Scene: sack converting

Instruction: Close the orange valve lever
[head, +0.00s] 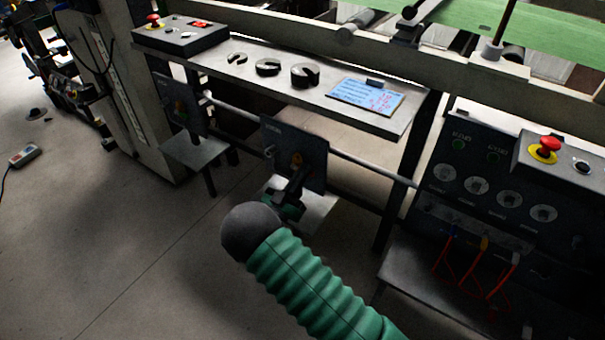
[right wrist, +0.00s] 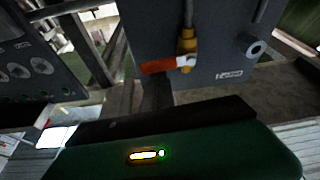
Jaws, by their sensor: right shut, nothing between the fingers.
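The orange valve lever (right wrist: 163,66) points left from a brass valve (right wrist: 187,46) on a dark panel in the right wrist view. In the head view it is a small orange spot (head: 297,159) on the dark panel (head: 313,158) below the worktable. My right gripper (head: 296,183) is shut and empty, just in front of that panel, at the end of my green-sleeved arm. Its dark fingers partly cover the panel's lower part. I cannot tell whether they touch the lever. My left gripper is not in view.
A metal worktable (head: 293,92) with dark rings and a blue card (head: 366,96) stands above the panel. A control console (head: 480,190) with dials and red hoses stands to the right. A horizontal rail (head: 372,166) runs behind the panel. Open floor lies left.

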